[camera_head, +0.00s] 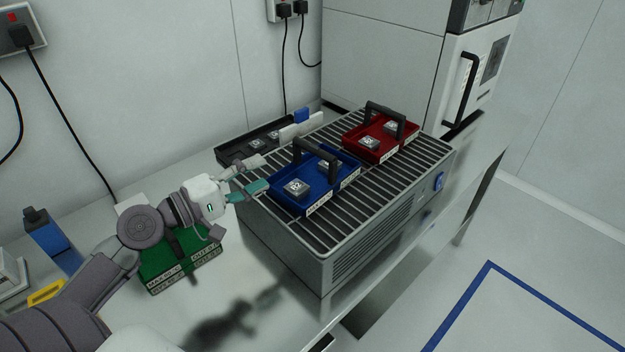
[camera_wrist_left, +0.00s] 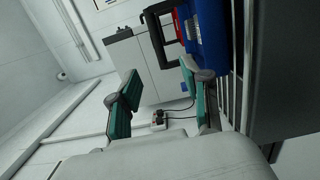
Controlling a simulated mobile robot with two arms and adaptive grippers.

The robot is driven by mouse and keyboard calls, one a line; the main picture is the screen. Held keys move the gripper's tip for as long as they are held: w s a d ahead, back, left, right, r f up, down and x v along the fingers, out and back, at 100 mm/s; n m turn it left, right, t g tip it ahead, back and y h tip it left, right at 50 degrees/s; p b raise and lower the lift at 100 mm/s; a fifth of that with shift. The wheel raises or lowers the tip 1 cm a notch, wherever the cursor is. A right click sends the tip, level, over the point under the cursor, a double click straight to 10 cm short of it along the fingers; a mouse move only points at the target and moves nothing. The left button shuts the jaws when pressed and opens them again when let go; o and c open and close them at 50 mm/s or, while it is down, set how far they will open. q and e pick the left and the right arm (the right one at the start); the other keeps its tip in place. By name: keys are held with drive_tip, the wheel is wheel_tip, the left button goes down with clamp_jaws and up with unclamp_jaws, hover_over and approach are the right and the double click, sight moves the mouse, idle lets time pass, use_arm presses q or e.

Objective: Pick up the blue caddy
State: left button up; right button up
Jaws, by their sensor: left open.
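The blue caddy (camera_head: 290,204) sits on the slatted top of a grey box-shaped unit. It has a black handle (camera_head: 315,148) arching over it and holds small metal blocks marked with numbers. My left gripper (camera_head: 258,176) is open beside the caddy's left end, its teal-padded fingers close to the near left corner. In the left wrist view the fingers of my left gripper (camera_wrist_left: 158,98) stand apart with nothing between them. The blue caddy (camera_wrist_left: 212,35) shows there at the upper right, next to one fingertip; I cannot tell if they touch. My right gripper is not in view.
A red caddy (camera_head: 381,153) with a black handle stands behind on the slatted unit (camera_head: 350,215). A green tray (camera_head: 185,272) sits under my left arm. A white cabinet (camera_head: 385,65) stands at the back.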

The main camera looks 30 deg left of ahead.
sight(311, 151)
use_arm(q)
drive_tip(key=p+x, duration=0.1)
drive_tip(key=x, duration=0.1)
drive_tip(key=p+x, duration=0.1)
drive_tip(key=shift+w+d+r+p, duration=0.2)
drive_tip(key=shift+w+r+p, duration=0.2)
drive_tip(key=x, duration=0.1)
drive_tip(key=p+x, duration=0.1)
drive_tip(key=x, duration=0.2)
drive_tip(key=shift+f+p, duration=0.3)
drive_tip(key=shift+p, duration=0.05)
drive_tip(key=shift+w+d, duration=0.15)
drive_tip(key=shift+w, duration=0.05)
drive_tip(key=w+p, duration=0.1)
drive_tip(key=w+d+r+p, duration=0.1)
drive_tip(key=shift+w+d+p, duration=0.1)
drive_tip(key=shift+d+p, duration=0.15)
drive_tip(key=shift+p, duration=0.1)
drive_tip(key=shift+f+x, duration=0.25)
drive_tip(key=shift+x, duration=0.9)
drive_tip(key=shift+w+d+f, duration=0.2)
drive_tip(key=shift+d, duration=0.05)
drive_tip(key=shift+s, duration=0.1)
clamp_jaws()
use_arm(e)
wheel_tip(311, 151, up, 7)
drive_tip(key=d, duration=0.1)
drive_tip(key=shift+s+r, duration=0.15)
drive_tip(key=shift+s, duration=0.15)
